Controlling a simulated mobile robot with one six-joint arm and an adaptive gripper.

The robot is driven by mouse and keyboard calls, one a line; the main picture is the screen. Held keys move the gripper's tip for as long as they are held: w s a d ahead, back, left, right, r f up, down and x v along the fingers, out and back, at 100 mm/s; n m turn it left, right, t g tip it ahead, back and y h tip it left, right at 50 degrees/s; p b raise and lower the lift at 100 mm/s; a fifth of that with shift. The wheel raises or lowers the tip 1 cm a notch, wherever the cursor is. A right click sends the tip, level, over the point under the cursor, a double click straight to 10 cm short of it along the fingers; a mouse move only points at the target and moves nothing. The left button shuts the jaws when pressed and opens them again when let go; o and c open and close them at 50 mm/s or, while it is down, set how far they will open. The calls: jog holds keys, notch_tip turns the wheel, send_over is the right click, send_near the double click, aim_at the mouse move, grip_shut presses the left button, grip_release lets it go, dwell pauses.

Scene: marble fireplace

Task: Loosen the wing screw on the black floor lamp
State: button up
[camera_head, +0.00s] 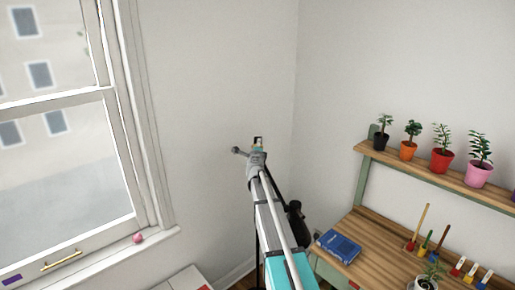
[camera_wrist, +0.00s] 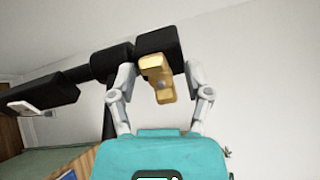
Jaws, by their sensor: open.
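The brass-coloured wing screw (camera_wrist: 155,80) sits on a black joint block of the floor lamp (camera_wrist: 162,43) in the wrist view. My gripper (camera_wrist: 159,72) is open, with one grey finger on each side of the wing screw. A gap shows between each finger and the screw. The lamp's black arm runs from the block down to the left. In the head view my arm reaches up toward the room corner, and my gripper (camera_head: 257,158) hides most of the lamp's joint. A thin black lamp pole (camera_head: 257,238) shows beside my arm.
A window with a white sill (camera_head: 110,262) is on the left, with a small pink object (camera_head: 138,238) on it. On the right, a wooden desk (camera_head: 375,232) holds a blue book (camera_head: 339,246), and a shelf (camera_head: 437,176) carries several potted plants. Bare walls surround the gripper.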

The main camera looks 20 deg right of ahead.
grip_shut()
dwell(0.3)
jog(key=shift+n, duration=1.6)
grip_release()
